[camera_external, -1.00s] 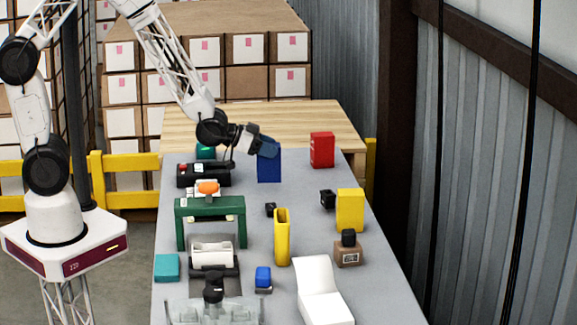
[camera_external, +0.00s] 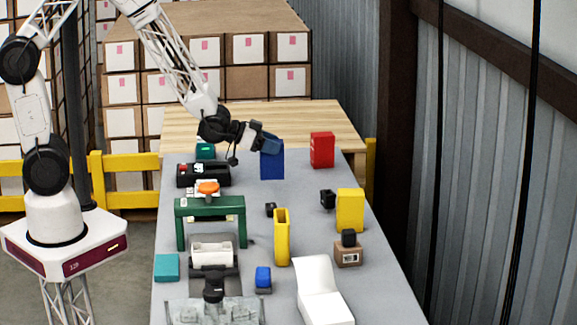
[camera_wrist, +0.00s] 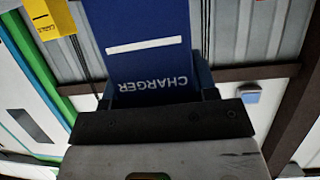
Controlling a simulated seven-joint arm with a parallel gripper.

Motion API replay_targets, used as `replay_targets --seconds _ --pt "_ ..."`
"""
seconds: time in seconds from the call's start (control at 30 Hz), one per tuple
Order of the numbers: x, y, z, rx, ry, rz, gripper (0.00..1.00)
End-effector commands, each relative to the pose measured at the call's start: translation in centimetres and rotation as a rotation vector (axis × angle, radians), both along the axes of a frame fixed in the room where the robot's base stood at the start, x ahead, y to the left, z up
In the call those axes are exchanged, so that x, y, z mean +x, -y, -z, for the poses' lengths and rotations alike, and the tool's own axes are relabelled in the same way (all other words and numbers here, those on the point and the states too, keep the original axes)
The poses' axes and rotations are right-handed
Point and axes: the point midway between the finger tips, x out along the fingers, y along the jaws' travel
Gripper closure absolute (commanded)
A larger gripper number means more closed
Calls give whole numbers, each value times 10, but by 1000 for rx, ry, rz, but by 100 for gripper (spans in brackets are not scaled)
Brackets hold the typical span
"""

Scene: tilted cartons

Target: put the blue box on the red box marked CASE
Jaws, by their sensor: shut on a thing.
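The blue box (camera_external: 272,164) stands about upright at the far part of the grey table, and my gripper (camera_external: 268,144) is shut on its upper part from the left. In the wrist view the blue box (camera_wrist: 145,40) fills the space ahead of my gripper (camera_wrist: 155,90), with CHARGER printed upside down under a white stripe. I cannot tell whether its bottom touches the table. The red box (camera_external: 322,150) stands upright to the right of the blue box, with a gap between them. Its lettering is too small to read.
A black case (camera_external: 203,175) and a teal box (camera_external: 205,151) lie left of the blue box. A green frame (camera_external: 210,204), a tall yellow holder (camera_external: 282,238) and a yellow box (camera_external: 350,210) stand nearer. Bare table lies in front of the red box.

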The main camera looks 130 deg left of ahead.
Motion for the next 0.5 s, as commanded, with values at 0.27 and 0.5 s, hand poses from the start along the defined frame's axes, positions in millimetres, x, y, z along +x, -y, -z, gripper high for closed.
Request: replay_targets --seconds 0.27,0.5 --pt "11 -63 -30 -5 18 6 79" --pt "12 -145 -70 -7 23 1 79"
